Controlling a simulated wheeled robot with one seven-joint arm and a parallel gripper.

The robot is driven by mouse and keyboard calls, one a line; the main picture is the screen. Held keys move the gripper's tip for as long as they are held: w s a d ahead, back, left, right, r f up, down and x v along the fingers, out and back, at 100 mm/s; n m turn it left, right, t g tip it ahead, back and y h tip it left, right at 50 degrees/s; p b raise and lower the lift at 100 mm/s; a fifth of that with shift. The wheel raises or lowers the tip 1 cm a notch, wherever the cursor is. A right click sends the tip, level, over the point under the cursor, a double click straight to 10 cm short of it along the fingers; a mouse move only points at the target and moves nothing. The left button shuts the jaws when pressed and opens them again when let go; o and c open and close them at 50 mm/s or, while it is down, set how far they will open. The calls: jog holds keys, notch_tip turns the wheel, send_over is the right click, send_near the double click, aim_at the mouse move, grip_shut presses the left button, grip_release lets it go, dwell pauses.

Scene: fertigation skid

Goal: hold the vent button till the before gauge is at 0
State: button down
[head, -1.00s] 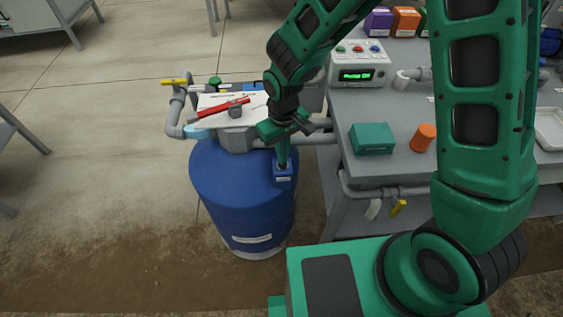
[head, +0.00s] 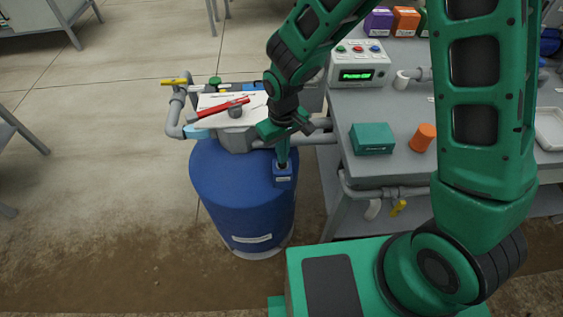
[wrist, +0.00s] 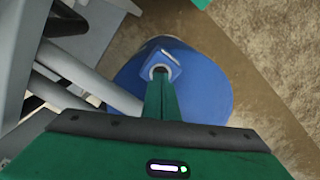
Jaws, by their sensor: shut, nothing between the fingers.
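My gripper (head: 283,163) is shut and empty, pointing down at a small blue box (head: 283,178) with a white label on the blue tank (head: 225,190). In the wrist view the fingertips (wrist: 160,77) are at a round grey-rimmed spot on top of the blue box (wrist: 173,63). The fingertips cover the middle of that spot, so the vent button itself is hidden, and I cannot tell how far it is pressed. I cannot make out the before gauge or its needle in either view.
Grey pipes with a yellow-handled valve (head: 174,81) stand left of the tank. A white sheet with a red tool (head: 222,107) lies behind. The bench at right holds a control box (head: 358,64), a teal box (head: 371,139) and an orange cylinder (head: 423,137).

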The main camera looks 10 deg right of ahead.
jog(key=shift+f, duration=0.7)
dwell(5.4)
jog(key=shift+r, duration=0.15)
notch_tip(320, 180, up, 7)
dwell(0.8)
dwell(0.5)
